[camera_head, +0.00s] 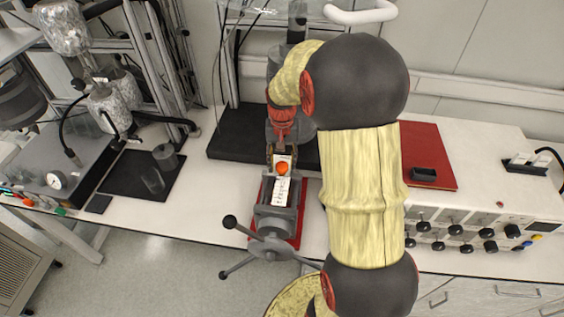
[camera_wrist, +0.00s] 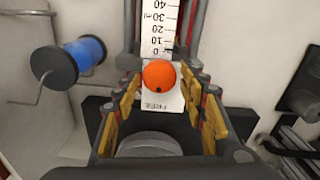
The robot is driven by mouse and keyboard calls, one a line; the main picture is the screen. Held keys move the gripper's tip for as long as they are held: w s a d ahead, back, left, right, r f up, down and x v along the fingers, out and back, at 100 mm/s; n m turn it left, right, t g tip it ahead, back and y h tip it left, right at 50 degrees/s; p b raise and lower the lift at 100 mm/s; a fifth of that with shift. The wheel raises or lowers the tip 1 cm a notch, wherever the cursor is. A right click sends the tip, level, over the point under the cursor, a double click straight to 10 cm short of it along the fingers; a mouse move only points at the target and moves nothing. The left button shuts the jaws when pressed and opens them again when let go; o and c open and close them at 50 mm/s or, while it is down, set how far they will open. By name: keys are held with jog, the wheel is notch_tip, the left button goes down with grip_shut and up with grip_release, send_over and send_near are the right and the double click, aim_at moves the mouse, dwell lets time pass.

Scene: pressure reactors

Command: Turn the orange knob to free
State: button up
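The orange knob (camera_wrist: 159,74) is round, with a small dark dot on its lower edge in the wrist view. It sits on a white plate, and an upside-down label (camera_wrist: 160,107) that seems to read FREE lies just below it. A white scale (camera_wrist: 158,28) marked in ml runs upward from it. My gripper (camera_wrist: 160,92) is open, its yellow-padded fingers to the left and right of the knob; I cannot tell whether they touch it. In the head view the orange knob (camera_head: 283,168) shows just below my gripper (camera_head: 282,154), on a grey device with a red base (camera_head: 296,236).
A black-knobbed, spoked handle (camera_head: 270,247) projects at the bench's front edge. A blue spool (camera_wrist: 85,53) is left of the knob. Bare bench (camera_head: 215,185) lies left of the device.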

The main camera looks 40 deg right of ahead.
aim_at(282, 165)
jog(key=shift+o, duration=0.8)
notch_tip(282, 165, up, 12)
dwell(0.6)
